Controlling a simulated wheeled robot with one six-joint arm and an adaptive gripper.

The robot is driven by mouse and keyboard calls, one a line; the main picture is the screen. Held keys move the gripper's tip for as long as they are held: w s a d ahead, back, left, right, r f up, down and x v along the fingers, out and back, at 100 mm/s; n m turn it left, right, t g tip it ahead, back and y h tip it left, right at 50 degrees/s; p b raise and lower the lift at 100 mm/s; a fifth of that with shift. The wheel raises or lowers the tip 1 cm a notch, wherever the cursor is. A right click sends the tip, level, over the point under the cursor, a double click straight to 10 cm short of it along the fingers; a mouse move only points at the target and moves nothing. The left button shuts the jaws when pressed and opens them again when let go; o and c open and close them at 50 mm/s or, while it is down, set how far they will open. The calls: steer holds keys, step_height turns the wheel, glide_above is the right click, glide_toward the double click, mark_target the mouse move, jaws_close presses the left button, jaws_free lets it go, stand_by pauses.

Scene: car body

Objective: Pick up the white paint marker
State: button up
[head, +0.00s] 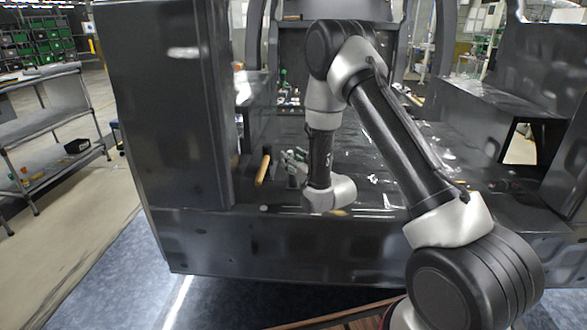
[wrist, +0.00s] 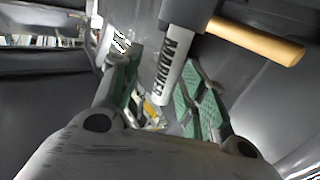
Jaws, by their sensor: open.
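The white paint marker (wrist: 171,68) shows in the wrist view, with dark "MARKER" lettering along its barrel. It lies slanted between the two green-padded fingers of my gripper (wrist: 160,72), which are spread apart. A gap shows on each side of the barrel, so I see no grip on it. A dark grey piece lies at its upper end; I cannot tell if this is its cap. In the head view my gripper (head: 295,163) is low over the car body floor, and I cannot make out the marker there.
A wooden-handled tool (wrist: 256,41) lies close right of the marker; its handle also shows in the head view (head: 263,168), left of my gripper. The dark car body sill (head: 230,240) runs in front. Small items lie about on the floor.

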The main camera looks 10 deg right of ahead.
jaws_close()
